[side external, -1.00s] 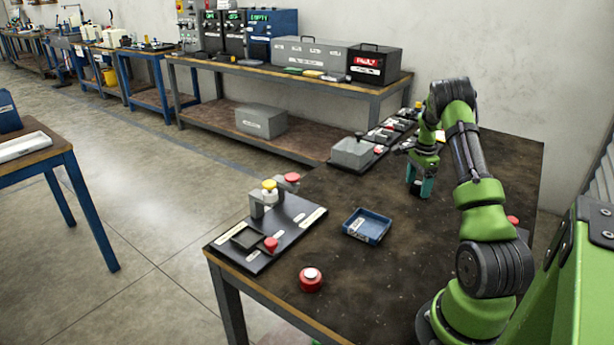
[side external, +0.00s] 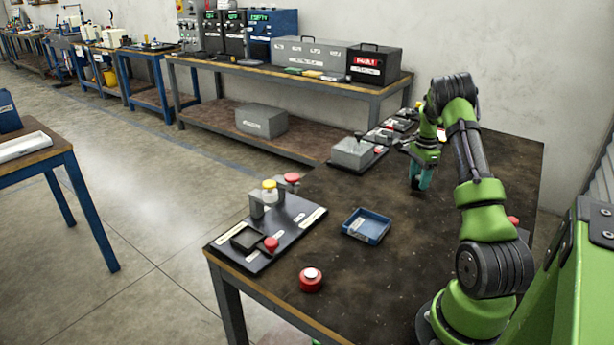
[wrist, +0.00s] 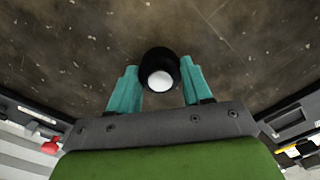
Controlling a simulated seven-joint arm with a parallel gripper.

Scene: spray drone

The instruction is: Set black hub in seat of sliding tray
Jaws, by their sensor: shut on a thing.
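The black hub (wrist: 158,62) shows between my teal fingertips in the wrist view, a round black piece with a white centre. My gripper (side external: 421,178) is shut on it, low over the table's far part. My gripper also shows in the wrist view (wrist: 156,88). I cannot tell for certain which fixture has the sliding tray. A black plate (side external: 268,234) at the front left carries a dark square recess (side external: 247,238), a grey bracket with a yellow-topped part, and red knobs. My gripper is well apart from it.
A blue open bin (side external: 367,226) and a red button (side external: 311,279) stand on the table (side external: 345,280). A grey box fixture (side external: 353,152) and more small fixtures line the far left edge. Bare tabletop lies between my gripper and the bin.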

